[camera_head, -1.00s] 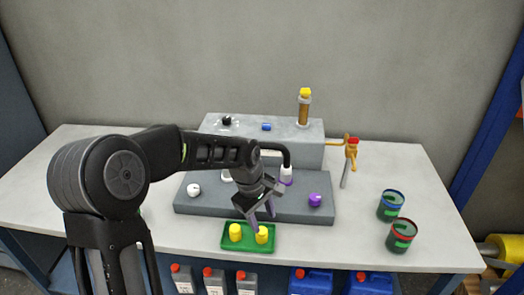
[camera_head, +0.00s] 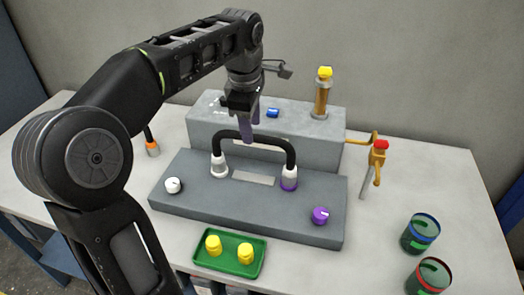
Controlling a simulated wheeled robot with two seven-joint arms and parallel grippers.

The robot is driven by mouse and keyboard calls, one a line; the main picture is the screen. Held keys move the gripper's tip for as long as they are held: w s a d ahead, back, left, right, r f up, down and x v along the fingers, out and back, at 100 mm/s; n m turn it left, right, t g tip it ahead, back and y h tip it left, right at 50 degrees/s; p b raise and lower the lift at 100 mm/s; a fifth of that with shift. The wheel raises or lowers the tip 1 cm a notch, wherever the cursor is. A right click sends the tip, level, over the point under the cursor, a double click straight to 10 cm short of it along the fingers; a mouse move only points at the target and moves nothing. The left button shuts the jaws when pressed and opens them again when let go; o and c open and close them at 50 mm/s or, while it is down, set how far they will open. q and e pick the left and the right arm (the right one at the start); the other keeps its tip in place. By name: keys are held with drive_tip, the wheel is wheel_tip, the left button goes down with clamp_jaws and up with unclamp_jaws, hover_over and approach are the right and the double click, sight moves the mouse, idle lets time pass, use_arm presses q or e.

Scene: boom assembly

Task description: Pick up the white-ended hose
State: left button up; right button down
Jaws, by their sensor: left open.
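A black arched hose (camera_head: 254,135) stands on the lower grey step of the block. Its left end (camera_head: 219,167) is white and its right end (camera_head: 289,178) is white with a purple base; both ends rest on the step. My left gripper (camera_head: 249,127) is open and empty, fingers pointing down. It appears above or just behind the top of the arch; the exact depth is hard to tell. My right gripper is not in view.
A white knob (camera_head: 173,185) and a purple knob (camera_head: 320,216) flank the hose. A green tray (camera_head: 228,270) holds yellow pieces in front. An orange-ended hose (camera_head: 152,147) is partly behind my arm. A yellow-topped cylinder (camera_head: 321,98), orange valve (camera_head: 377,155) and cans (camera_head: 420,233) stand right.

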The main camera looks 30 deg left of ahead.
use_arm(q)
drive_tip(key=shift+w+a+f, duration=0.15)
drive_tip(key=shift+w, duration=0.1)
drive_tip(key=shift+s, duration=0.1)
drive_tip(key=shift+w+f, duration=0.25)
drive_tip(key=shift+f, duration=1)
drive_tip(key=shift+f, duration=0.1)
drive_tip(key=f, duration=0.3)
drive_tip(key=w+f, duration=0.1)
drive_tip(key=f, duration=0.1)
drive_tip(key=shift+a+p, duration=0.15)
drive_tip(key=shift+p, duration=0.15)
